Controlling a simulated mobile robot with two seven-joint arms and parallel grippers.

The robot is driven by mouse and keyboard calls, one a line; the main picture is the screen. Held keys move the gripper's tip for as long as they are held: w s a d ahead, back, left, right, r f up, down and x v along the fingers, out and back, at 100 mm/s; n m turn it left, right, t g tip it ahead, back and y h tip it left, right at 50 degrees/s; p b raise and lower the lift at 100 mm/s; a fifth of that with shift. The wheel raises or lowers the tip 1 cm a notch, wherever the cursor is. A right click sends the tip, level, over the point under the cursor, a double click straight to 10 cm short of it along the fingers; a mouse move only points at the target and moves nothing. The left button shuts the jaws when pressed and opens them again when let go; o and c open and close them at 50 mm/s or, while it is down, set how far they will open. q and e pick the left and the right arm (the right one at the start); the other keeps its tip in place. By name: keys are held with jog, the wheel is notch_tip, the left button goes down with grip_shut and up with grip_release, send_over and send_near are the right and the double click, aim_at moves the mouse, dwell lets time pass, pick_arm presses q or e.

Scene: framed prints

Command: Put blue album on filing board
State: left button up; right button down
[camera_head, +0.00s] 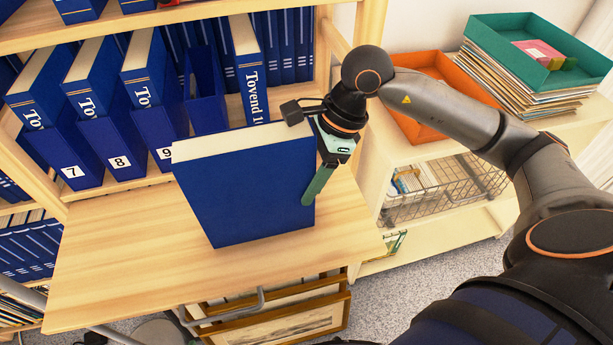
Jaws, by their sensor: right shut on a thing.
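A large blue album (245,190) with a pale page edge along its top stands nearly upright, slightly tilted, at the middle of the view. My right gripper (312,150) is shut on the blue album at its right edge. One green finger shows at the album's right side; the other is hidden. The light wooden filing board (120,270) juts out from the shelf under the album. The album's lower edge appears at or just above the board; I cannot tell whether it touches. My left gripper is not in view.
Blue binders (85,150) labelled 7, 8 and 9 and others fill the wooden shelf behind. An orange tray (420,125), a green tray (545,75) and a wire basket (440,195) are at the right. Framed prints (290,325) stand below. The board's left part is clear.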

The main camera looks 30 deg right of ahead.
jog(key=shift+r, duration=0.1)
jog(key=c, duration=0.6)
grip_release()
jog(key=shift+f, duration=0.25)
jog(key=o, duration=0.4)
jog(key=shift+o, duration=0.2)
jog(key=shift+r, duration=0.1)
